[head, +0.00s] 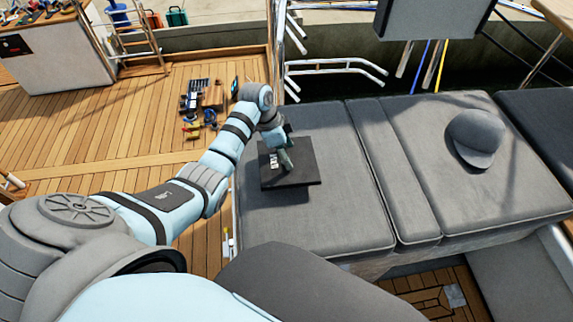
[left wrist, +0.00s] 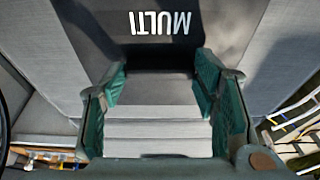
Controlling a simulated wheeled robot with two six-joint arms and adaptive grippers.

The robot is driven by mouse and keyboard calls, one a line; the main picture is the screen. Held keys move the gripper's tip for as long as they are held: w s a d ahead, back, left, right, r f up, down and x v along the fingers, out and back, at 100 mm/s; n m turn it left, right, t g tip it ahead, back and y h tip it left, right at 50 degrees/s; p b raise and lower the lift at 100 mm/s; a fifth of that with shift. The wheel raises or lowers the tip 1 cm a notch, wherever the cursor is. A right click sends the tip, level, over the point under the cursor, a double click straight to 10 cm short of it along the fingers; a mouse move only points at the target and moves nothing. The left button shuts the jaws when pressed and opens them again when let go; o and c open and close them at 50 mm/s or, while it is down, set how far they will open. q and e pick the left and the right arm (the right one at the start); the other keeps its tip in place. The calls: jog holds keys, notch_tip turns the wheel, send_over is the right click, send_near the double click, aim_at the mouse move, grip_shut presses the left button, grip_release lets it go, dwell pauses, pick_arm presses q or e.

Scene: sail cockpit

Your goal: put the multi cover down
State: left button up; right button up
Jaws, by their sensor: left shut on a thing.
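The multi cover (head: 305,168) is a dark, flat, square panel over the left end of the grey cushioned bench in the head view. A dark shadow shows on the cushion below its front edge, so it appears a little above the cushion. My left gripper (head: 284,157) is shut on it from above. In the left wrist view the cover (left wrist: 160,48) shows white upside-down lettering "MULTI", and the green-padded fingers of the gripper (left wrist: 162,78) stand on either side of a pale ridged part. My right gripper is not in view.
The bench cushion (head: 345,215) is bare around the cover. A grey cap (head: 474,138) lies farther right on it. Small tools (head: 200,105) lie on the wooden deck (head: 110,125) to the left. Metal rails (head: 335,68) stand behind the bench.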

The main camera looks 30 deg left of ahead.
aim_at(274, 162)
pick_arm(q)
notch_tip(274, 162, down, 5)
jog(key=shift+r+b, duration=0.15)
jog(key=shift+b, duration=0.5)
jog(key=o, duration=1.3)
jog(key=shift+r, duration=0.1)
jog(key=p+v, duration=0.3)
jog(key=v, duration=0.9)
jog(key=shift+p, duration=0.3)
jog(key=shift+d, duration=0.1)
